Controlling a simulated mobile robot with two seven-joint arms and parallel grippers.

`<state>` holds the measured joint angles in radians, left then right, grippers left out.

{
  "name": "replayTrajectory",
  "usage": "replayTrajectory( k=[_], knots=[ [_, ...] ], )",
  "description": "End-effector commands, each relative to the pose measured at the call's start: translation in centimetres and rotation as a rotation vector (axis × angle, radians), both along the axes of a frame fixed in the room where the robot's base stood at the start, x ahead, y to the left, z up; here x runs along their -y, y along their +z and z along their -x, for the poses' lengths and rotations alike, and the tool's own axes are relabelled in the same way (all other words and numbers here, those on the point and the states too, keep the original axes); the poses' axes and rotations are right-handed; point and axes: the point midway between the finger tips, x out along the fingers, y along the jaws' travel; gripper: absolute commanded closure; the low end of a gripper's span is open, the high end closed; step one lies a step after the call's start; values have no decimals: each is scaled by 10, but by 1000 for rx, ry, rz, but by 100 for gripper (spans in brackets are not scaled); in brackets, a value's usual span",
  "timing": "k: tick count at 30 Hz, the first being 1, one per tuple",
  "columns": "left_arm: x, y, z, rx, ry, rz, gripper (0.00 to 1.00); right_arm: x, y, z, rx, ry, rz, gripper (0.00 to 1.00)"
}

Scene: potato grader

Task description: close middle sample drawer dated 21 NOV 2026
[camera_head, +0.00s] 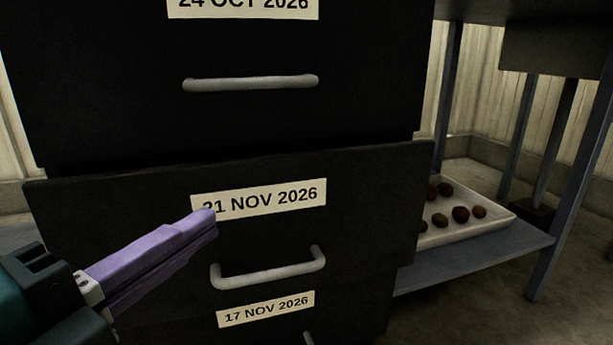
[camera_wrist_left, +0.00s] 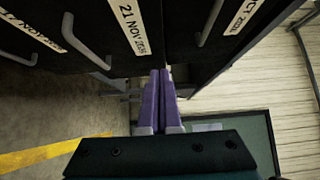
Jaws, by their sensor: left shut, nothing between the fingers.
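The middle drawer (camera_head: 120,225) is dark, with a label (camera_head: 275,199) reading 21 NOV 2026 and a pale bar handle (camera_head: 270,272) below it. Its front stands out a little from the drawer above, so it is partly open. My left gripper (camera_head: 208,222), with purple fingers, is shut and empty in front of the drawer, left of the handle. Its tip covers the label's left end; contact cannot be told. In the left wrist view the shut fingers (camera_wrist_left: 160,75) point towards the cabinet, beside the label (camera_wrist_left: 130,25) and handle (camera_wrist_left: 85,42). My right gripper is not in view.
The drawer above (camera_head: 100,90) is labelled 24 OCT 2026; the one below has a label (camera_head: 265,309) reading 17 NOV 2026. At right, a metal rack (camera_head: 480,262) holds a white tray (camera_head: 490,224) with several potatoes. A yellow floor line (camera_wrist_left: 45,152) shows in the left wrist view.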

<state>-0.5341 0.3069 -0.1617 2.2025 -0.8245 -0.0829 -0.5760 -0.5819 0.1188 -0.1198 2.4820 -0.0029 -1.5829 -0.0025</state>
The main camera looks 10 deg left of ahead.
Motion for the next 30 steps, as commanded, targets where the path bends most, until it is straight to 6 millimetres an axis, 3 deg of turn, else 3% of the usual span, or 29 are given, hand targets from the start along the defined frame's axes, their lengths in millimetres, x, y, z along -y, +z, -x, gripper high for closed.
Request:
replayTrajectory(
  k=[13,18,30],
  knots=[
    [18,0,-77,4,2,1,100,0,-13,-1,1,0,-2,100],
    [4,-2,-99,1,3,-2,100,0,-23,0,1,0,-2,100],
    [-3,0,-110,-2,2,4,100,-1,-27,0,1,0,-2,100]
  ],
)
